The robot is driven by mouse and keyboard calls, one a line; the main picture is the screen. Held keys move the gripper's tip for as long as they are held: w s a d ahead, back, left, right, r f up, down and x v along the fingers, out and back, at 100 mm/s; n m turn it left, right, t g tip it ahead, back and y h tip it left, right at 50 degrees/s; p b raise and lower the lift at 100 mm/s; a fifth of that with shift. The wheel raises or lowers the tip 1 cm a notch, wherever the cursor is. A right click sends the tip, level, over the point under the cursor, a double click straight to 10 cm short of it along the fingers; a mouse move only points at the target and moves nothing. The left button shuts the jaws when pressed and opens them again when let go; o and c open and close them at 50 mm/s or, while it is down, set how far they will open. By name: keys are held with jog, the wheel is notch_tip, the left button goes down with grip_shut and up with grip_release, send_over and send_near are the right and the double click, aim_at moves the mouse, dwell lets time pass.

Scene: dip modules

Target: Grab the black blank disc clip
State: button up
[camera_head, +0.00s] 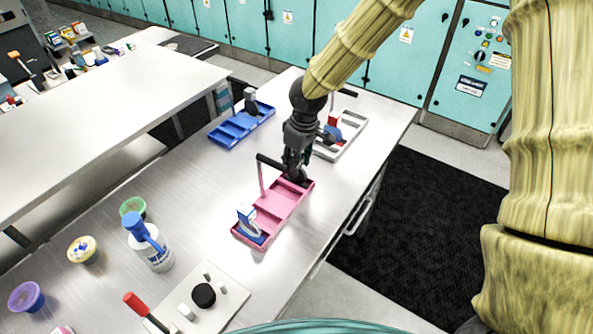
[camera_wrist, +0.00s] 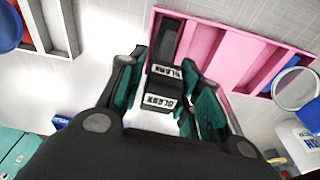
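The black blank disc clip (camera_wrist: 163,72) shows in the wrist view as a dark block with white "BLANK" labels, at one end of the pink tray (camera_wrist: 225,58). My gripper (camera_wrist: 160,98) has its two teal-padded fingers spread on either side of the clip, with a gap visible at the left finger. In the head view my gripper (camera_head: 296,172) points down at the far end of the pink tray (camera_head: 272,213). There, the gripper and dark parts merge, so the clip is hard to make out.
A blue-and-white piece (camera_head: 250,225) stands in the pink tray's near end. A blue tray (camera_head: 240,125) lies behind left, and a grey tray (camera_head: 345,138) behind right. A white bottle (camera_head: 152,250), bowls and a white board (camera_head: 215,296) occupy the front left of the table.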

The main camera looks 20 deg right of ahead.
jog(key=shift+w+a+f+p, duration=0.15)
jog(key=shift+f+p, duration=0.15)
jog(key=shift+f, duration=1.1)
grip_shut()
jog(key=shift+r, duration=0.1)
